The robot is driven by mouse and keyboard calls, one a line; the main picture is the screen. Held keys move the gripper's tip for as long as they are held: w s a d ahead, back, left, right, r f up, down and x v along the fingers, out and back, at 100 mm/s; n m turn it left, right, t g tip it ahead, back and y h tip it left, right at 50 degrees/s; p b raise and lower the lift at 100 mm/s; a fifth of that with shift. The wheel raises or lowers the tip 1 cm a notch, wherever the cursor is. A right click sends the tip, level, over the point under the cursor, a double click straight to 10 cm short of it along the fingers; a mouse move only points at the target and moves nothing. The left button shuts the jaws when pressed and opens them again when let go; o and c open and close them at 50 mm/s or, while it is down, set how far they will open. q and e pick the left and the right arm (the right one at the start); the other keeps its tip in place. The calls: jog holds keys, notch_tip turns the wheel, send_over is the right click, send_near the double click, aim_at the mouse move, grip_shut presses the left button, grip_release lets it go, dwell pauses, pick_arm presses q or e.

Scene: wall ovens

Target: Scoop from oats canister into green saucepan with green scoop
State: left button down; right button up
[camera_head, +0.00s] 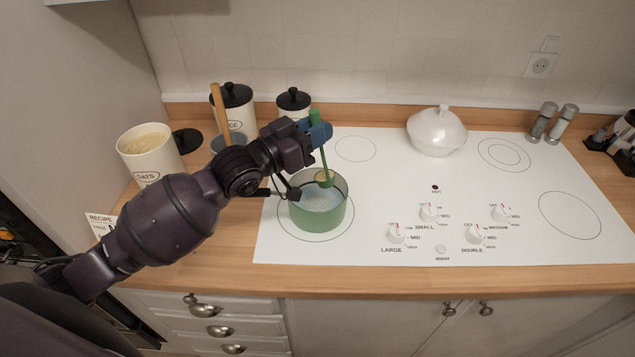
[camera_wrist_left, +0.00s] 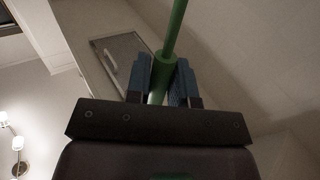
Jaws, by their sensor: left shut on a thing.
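The white oats canister (camera_head: 150,160) stands open at the left of the counter, filled near its rim with pale oats. The green saucepan (camera_head: 318,217) sits on the front-left burner and has a pale, whitish content inside. My left gripper (camera_head: 318,131) is above the saucepan's back rim, shut on the handle of the green scoop (camera_head: 323,160). The scoop hangs steeply, its bowl low at the pan's opening with something brownish in it. In the left wrist view the blue fingers clasp the green handle (camera_wrist_left: 174,45). My right gripper is not in view.
A black lid (camera_head: 187,140) lies beside the oats canister. Behind stand a canister with black lid (camera_head: 234,105), a smaller one (camera_head: 293,103) and a pot with a wooden handle (camera_head: 219,115). A white lidded dish (camera_head: 436,131) sits on the cooktop's back. Knobs (camera_head: 428,211) are right of the pan.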

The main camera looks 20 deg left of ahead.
pick_arm(q)
jog(key=shift+a, duration=0.2)
jog(key=shift+w+a+n, duration=0.1)
jog(key=shift+a+n, duration=0.15)
jog(key=shift+n, duration=0.05)
jog(key=shift+w+a, duration=0.1)
jog(key=shift+a, duration=0.05)
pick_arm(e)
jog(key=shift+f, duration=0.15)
pick_arm(q)
jog(key=shift+w+a+n+b, duration=0.1)
jog(key=shift+a+n+b, duration=0.25)
jog(key=shift+n, duration=0.15)
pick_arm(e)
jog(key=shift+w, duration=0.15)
pick_arm(q)
jog(key=shift+a+t, duration=0.2)
jog(key=shift+t, duration=0.1)
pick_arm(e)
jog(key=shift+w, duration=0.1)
pick_arm(q)
jog(key=shift+w+a+n+b, duration=0.15)
jog(key=shift+a+n+b, duration=0.05)
jog(key=shift+n+b, duration=0.15)
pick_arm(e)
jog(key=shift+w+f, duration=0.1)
